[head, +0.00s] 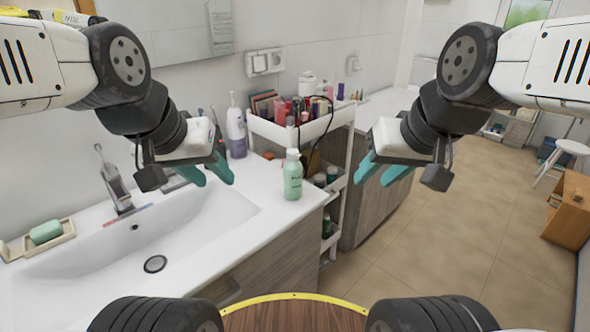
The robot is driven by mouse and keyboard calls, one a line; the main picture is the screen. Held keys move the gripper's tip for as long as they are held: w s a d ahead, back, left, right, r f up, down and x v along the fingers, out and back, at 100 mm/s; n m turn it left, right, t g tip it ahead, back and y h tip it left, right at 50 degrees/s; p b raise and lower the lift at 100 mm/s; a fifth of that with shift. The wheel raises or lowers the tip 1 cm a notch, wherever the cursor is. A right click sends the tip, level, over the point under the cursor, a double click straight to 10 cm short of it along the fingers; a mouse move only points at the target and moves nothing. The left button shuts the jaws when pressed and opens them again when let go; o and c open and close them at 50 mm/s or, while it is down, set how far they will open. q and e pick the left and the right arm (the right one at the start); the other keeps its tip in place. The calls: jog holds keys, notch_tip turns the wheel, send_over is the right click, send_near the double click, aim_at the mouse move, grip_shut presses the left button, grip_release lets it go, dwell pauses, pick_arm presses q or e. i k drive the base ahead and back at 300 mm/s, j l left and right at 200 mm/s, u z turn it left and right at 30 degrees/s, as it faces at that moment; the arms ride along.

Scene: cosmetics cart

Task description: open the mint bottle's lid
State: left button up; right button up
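The mint bottle (292,180) stands upright on the right end of the white sink counter, near its edge. A pale lid (292,155) sits on its top. A narrow light shape rises just above the lid; I cannot tell whether it belongs to the bottle or to the cart behind. My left gripper (214,177) is to the left of the bottle, over the counter, with its teal fingers apart and empty. My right gripper (376,174) is to the right of the bottle, with its teal fingers apart and empty. Neither gripper touches the bottle.
A white cart (268,128) full of cosmetics stands close behind the bottle. A white and purple bottle (236,133) stands at the back of the counter. The sink basin (185,230), faucet (115,185) and soap dish (48,238) are at left. Counter around the mint bottle is clear.

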aim_at(293, 153)
jog(key=l+u, duration=0.45)
jog(key=l, duration=0.15)
jog(key=k+l+u, duration=0.1)
jog(key=l+u, duration=0.35)
jog(key=l, duration=0.15)
